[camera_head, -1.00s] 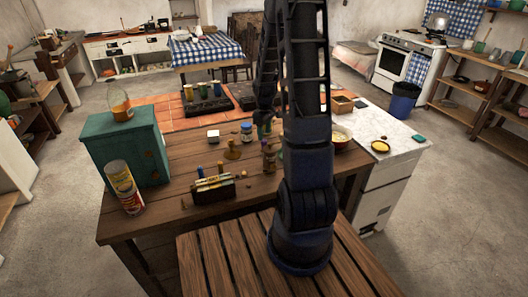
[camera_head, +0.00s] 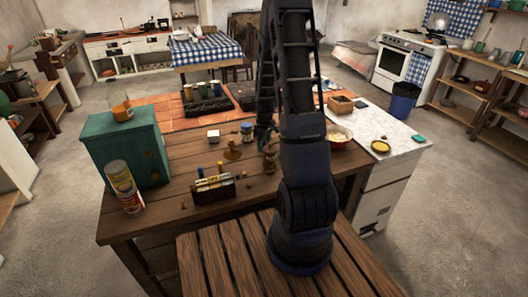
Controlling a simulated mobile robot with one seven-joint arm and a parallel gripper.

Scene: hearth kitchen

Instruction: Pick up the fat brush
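No brush can be told for certain at this size. A dark holder (camera_head: 228,192) stands near the table's front, with yellow pieces and upright blue and brown handles. Behind it, a tan wide-based object with an upright handle (camera_head: 232,152) stands on the wooden table; it may be a brush. A brownish jar-like object (camera_head: 270,161) stands to its right, partly hidden by my arm. My gripper (camera_head: 265,147) points down just above or at this object. Its fingers are dark and small, so I cannot tell whether they are open or touch anything.
A green cabinet (camera_head: 125,150) bears a glass jar, with a printed can (camera_head: 123,187) in front. A white block (camera_head: 213,136) and blue-lidded jar (camera_head: 247,131) stand behind the tan object. A bowl (camera_head: 339,136) is to the right. The table's front left is mostly clear.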

